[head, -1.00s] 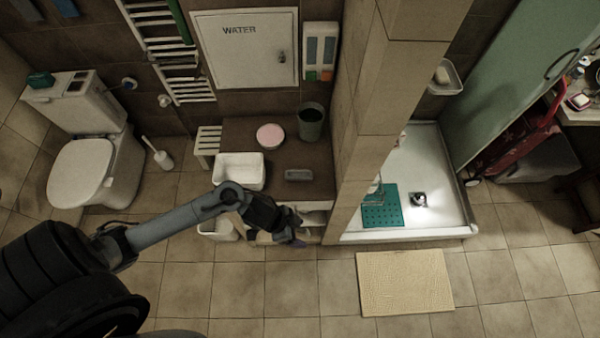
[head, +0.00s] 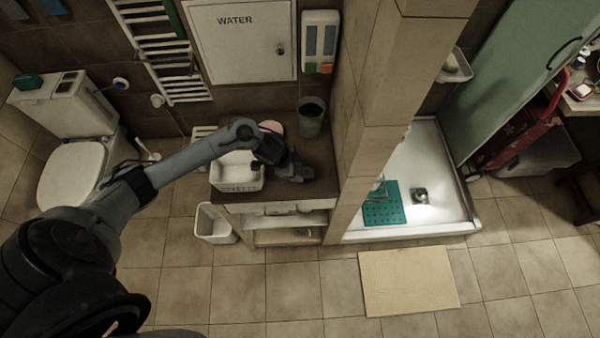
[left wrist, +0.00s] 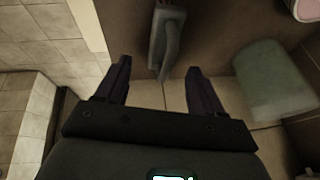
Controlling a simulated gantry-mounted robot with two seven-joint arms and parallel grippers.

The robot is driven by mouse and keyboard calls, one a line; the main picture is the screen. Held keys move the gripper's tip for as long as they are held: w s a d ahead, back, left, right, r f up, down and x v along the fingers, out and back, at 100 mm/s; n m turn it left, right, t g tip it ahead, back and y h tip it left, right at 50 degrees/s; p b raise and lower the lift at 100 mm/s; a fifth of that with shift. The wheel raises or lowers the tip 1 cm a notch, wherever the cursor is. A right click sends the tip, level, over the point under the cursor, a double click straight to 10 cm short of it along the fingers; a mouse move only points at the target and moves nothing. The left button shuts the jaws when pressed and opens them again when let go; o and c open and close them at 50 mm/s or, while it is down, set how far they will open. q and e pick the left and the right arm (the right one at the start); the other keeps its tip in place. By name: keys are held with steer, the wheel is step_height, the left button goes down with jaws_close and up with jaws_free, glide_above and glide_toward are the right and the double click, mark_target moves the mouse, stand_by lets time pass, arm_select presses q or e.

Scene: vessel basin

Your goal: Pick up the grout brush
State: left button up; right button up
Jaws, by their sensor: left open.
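The grout brush (left wrist: 167,40) is grey with a raised handle and lies on the brown counter (left wrist: 215,25). In the left wrist view it is upright in the picture, ahead of and between the fingers, with no finger seen closed on it. My left gripper (left wrist: 158,67) is open and empty, its two dark fingers apart on either side of the brush's near end. In the head view my left gripper (head: 298,171) is over the counter and hides most or all of the brush. My right gripper is in neither view.
A green cup (left wrist: 272,82) stands on the counter close to the right finger; it also shows in the head view (head: 311,117). A white basket (head: 236,178) and a partly hidden pink round thing (head: 272,127) are beside my arm. A tiled wall (head: 365,165) borders the counter's right side.

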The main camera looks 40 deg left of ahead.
mark_target(305, 172)
arm_select(q)
steer(key=shift+x, duration=2.6)
steer(key=shift+w, duration=0.1)
steer(key=c, duration=1.3)
steer(key=shift+o, duration=0.2)
steer(key=shift+r, duration=0.1)
step_height(305, 172, up, 10)
steer(key=shift+p, duration=0.45)
steer(key=o, duration=0.5)
steer(key=shift+d, duration=0.1)
steer(key=c, duration=0.3)
